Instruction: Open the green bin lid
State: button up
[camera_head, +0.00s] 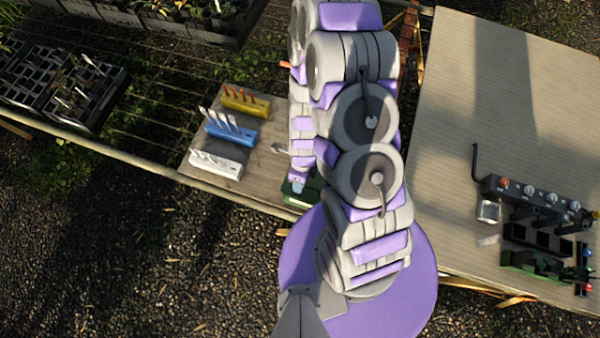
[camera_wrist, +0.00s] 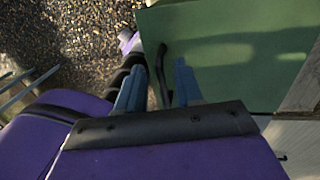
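The green bin (camera_wrist: 235,55) fills the upper right of the wrist view, and its flat green top faces the camera. A dark curved handle (camera_wrist: 162,52) stands at its left edge. My gripper (camera_wrist: 158,75) is open, with one blue-grey finger on each side of the handle in the picture. I cannot tell whether either finger touches it. In the head view, the green bin (camera_head: 290,196) shows only as a small dark green part at the table's front edge. My arm hides the rest of it. The lid appears closed.
White (camera_head: 216,165), blue (camera_head: 231,134) and yellow (camera_head: 246,101) racks holding upright items stand left of the bin on the wooden table (camera_head: 200,185). A second table (camera_head: 500,100) at right carries a grey knobbed device (camera_head: 540,198). Gravel lies in front.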

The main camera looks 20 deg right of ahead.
grip_shut()
dwell(0.3)
dwell(1.2)
